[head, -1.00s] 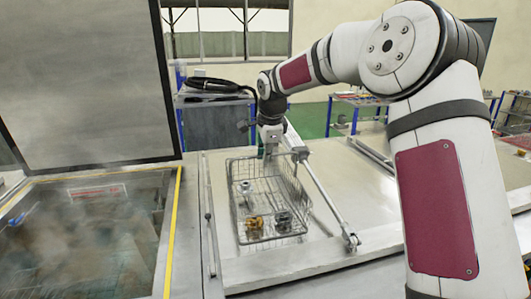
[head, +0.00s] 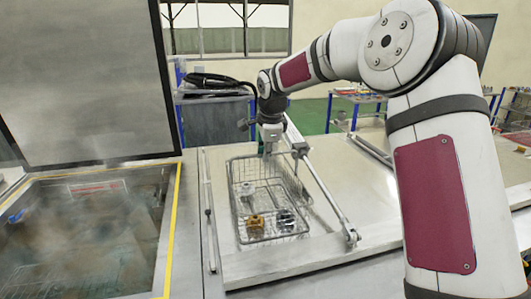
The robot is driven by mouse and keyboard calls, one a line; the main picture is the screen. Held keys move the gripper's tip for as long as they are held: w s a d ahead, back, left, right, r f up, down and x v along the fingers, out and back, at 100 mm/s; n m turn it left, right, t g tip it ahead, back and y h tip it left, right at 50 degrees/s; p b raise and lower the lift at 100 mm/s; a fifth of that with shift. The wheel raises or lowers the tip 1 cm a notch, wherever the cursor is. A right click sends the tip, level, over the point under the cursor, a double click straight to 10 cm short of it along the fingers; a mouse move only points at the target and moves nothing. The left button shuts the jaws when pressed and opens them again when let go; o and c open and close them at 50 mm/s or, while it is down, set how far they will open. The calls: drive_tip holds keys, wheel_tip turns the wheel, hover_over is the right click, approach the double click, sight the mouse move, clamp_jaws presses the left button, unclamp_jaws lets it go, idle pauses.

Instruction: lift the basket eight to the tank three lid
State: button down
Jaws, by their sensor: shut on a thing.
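A wire basket (head: 241,213) holds several small metal parts, among them a yellow one (head: 256,222) and a dark one (head: 286,217). It is over the flat, closed grey tank lid (head: 285,265) right of the open tank; I cannot tell whether it touches the lid. My gripper (head: 267,153) is at the far end of the basket, pointing down and shut on its far rim or handle. The fingertips are small and partly hidden by the wire.
An open tank (head: 85,235) with steaming liquid and a yellow edge is at left, its lid (head: 85,80) raised upright. A lid strut (head: 325,195) runs close along the basket's right side. Work tables (head: 358,103) stand behind.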

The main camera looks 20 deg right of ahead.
drive_tip(key=shift+s+f, duration=0.1)
drive_tip(key=shift+f, duration=0.6)
drive_tip(key=shift+f, duration=0.3)
drive_tip(key=shift+d, duration=0.1)
idle(0.6)
drive_tip(key=c, duration=1.7)
unclamp_jaws()
drive_tip(key=shift+f, duration=0.15)
drive_tip(key=w+v, duration=0.1)
drive_tip(key=v, duration=0.6)
drive_tip(key=w+r+v, duration=0.1)
drive_tip(key=v, duration=0.7)
drive_tip(key=w+v, duration=0.2)
drive_tip(key=v, duration=0.6)
drive_tip(key=shift+r, duration=0.5)
